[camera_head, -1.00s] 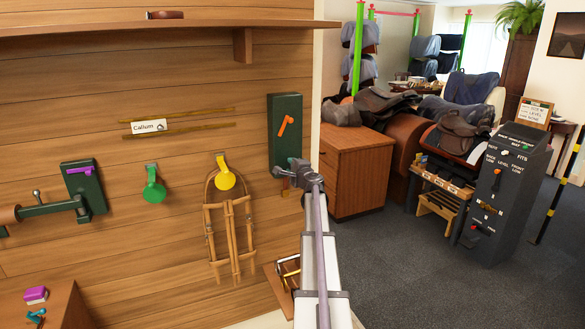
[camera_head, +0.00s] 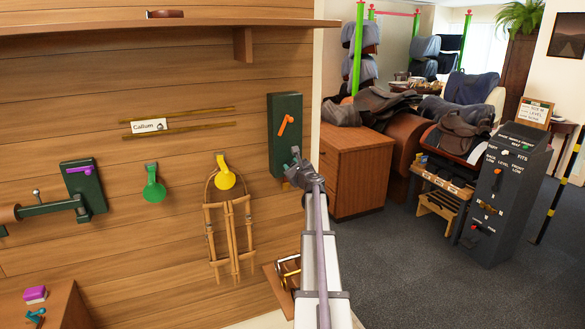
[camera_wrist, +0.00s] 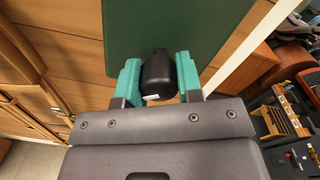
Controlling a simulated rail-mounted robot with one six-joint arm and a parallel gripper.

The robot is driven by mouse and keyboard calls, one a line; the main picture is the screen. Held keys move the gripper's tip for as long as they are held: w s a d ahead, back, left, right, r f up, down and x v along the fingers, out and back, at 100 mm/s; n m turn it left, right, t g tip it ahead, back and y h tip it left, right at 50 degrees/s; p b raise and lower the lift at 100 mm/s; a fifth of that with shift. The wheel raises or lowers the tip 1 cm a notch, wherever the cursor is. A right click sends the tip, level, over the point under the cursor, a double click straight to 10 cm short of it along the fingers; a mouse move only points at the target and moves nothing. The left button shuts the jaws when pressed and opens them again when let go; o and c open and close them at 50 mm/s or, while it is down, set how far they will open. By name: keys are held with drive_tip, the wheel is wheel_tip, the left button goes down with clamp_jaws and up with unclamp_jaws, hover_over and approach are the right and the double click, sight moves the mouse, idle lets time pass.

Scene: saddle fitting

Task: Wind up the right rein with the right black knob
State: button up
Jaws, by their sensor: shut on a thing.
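In the wrist view, a black knob (camera_wrist: 158,75) stands out from the dark green wall box (camera_wrist: 160,25). The two teal fingers of my gripper (camera_wrist: 159,78) lie on either side of it, shut on it. In the head view, my gripper (camera_head: 296,168) is at the lower part of the green box (camera_head: 285,108), and the knob is hidden there. The brown leather straps with the reins (camera_head: 229,235) hang from the yellow hook (camera_head: 223,178), left of my gripper. Which strap is the right rein I cannot tell. Straps also show at the left of the wrist view (camera_wrist: 32,95).
An orange lever (camera_head: 285,124) is higher on the green box. A green hook (camera_head: 153,192) and a green bracket with a purple lever (camera_head: 85,190) are farther left. A wooden cabinet (camera_head: 355,175) stands close on the right. Open carpet (camera_head: 420,270) lies beyond my arm.

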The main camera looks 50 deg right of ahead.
drive_tip(key=m, duration=0.7)
idle(0.5)
drive_tip(key=o, duration=0.9)
drive_tip(key=v, duration=1.1)
